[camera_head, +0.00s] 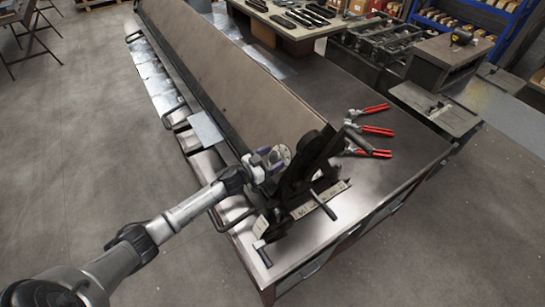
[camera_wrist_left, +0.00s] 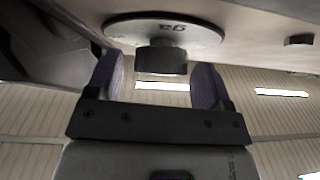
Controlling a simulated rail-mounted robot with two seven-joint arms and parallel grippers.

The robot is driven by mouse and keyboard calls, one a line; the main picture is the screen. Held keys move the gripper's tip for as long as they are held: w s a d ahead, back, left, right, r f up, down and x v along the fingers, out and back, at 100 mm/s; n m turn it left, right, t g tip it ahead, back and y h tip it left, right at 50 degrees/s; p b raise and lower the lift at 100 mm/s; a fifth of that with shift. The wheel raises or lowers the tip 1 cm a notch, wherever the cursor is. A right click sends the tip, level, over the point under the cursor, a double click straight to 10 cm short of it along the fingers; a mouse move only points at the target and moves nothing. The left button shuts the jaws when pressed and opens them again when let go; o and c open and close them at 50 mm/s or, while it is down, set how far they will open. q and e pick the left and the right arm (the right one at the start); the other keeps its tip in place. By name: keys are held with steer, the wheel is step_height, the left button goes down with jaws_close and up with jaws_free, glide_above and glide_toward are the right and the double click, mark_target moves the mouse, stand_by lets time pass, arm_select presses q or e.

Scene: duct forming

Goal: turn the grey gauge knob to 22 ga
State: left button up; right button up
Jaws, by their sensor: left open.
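The gauge dial (camera_head: 284,152) is a small round grey disc on the end of the long brake machine (camera_head: 215,75). In the left wrist view the dial (camera_wrist_left: 185,27) is a pale disc with "ga" lettering, and the dark grey gauge knob (camera_wrist_left: 161,58) projects from its middle. My left gripper (camera_head: 264,161) is at the dial. In the left wrist view the left gripper (camera_wrist_left: 157,78) is open, with its two purple-padded fingers on either side of the knob and visible gaps to it. The pointer and gauge numbers are not readable. My right gripper is not visible.
The machine stands on a metal workbench (camera_head: 400,165). Several red-handled snips (camera_head: 372,130) lie to the right of the machine's end. Dark levers and a handle (camera_head: 324,204) stick out close to the dial.

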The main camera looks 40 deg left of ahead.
arm_select(q)
steer(key=shift+w, duration=0.15)
steer(key=c, duration=0.9)
steer(key=shift+m, duration=0.3)
steer(key=m+g+h+b, duration=0.1)
steer(key=m+h, duration=0.1)
steer(key=m+h+b, duration=0.1)
steer(key=m+h, duration=0.1)
steer(key=m, duration=0.1)
steer(key=shift+a+f+g, duration=0.1)
steer(key=shift+a+g, duration=0.1)
steer(key=shift+g, duration=0.2)
steer(key=m+g+h+b, duration=0.1)
steer(key=m+g, duration=0.1)
steer(key=m, duration=0.1)
steer(key=m+g+h+b, duration=0.2)
steer(key=m, duration=0.2)
steer(key=shift+w, duration=0.15)
steer(key=m+g+b, duration=0.2)
steer(key=m+g, duration=0.2)
steer(key=m, duration=0.2)
steer(key=shift+a+g+h+b, duration=0.1)
steer(key=shift+g+h+b, duration=0.2)
steer(key=shift+g+h, duration=0.1)
steer(key=shift+m+g+y+b, duration=0.3)
steer(key=shift+m+g+b, duration=0.35)
steer(key=shift+m+g, duration=0.7)
steer(key=shift+m, duration=0.45)
